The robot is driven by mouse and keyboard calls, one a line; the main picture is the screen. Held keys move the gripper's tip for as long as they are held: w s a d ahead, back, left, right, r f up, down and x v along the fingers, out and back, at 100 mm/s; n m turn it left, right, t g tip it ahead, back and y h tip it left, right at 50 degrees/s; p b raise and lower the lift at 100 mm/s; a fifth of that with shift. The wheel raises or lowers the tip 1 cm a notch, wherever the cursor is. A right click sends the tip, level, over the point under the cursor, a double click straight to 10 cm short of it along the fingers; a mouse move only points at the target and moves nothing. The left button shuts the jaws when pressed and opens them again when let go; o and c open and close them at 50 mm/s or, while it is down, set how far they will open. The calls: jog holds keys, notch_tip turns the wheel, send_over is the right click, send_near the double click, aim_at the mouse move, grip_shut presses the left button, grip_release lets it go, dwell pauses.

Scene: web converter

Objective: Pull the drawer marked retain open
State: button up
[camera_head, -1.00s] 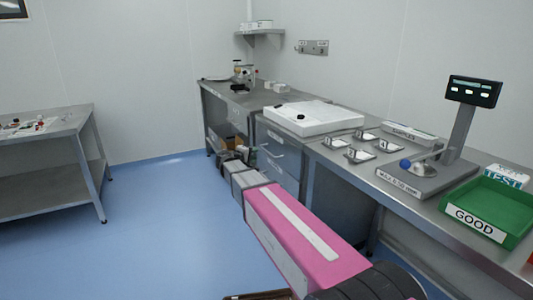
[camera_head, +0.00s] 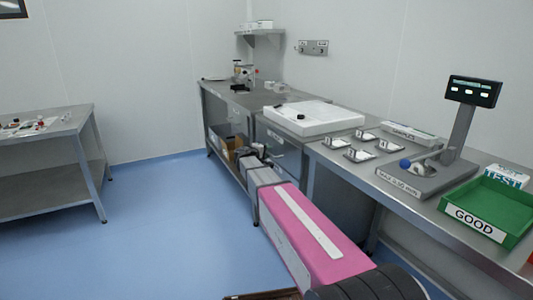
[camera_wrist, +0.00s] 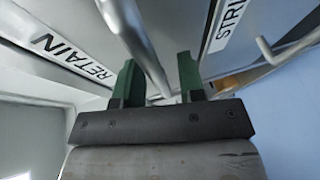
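The drawer marked RETAIN shows in the wrist view, its white label (camera_wrist: 72,57) at the upper left. A metal bar handle (camera_wrist: 138,38) beside that label runs down toward my gripper (camera_wrist: 158,75). My gripper is open, with its two green fingers apart and the handle's near end appearing between them; I cannot tell whether they touch it. A second label starting "STRI" (camera_wrist: 229,20) is at the upper right. In the head view the grey drawer unit (camera_head: 290,157) is partly hidden by my arm, with my gripper (camera_head: 262,150) at its front.
Another handle (camera_wrist: 275,50) stands out at right in the wrist view. A white tray (camera_head: 313,117) sits above the drawers. The bench at right bears a scale (camera_head: 425,180) and a green GOOD bin (camera_head: 490,212). Blue floor (camera_head: 160,230) is clear at left.

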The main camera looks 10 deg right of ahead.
grip_shut()
jog(key=s+a, duration=0.5)
jog(key=a, duration=1)
jog(key=s+a, duration=0.5)
jog(key=a, duration=1.1)
jog(key=s+a, duration=0.5)
jog(key=a, duration=1.1)
jog(key=shift+s, duration=0.1)
grip_release()
jog(key=v, duration=1)
jog(key=shift+s+a, duration=0.25)
jog(key=shift+a+r, duration=0.1)
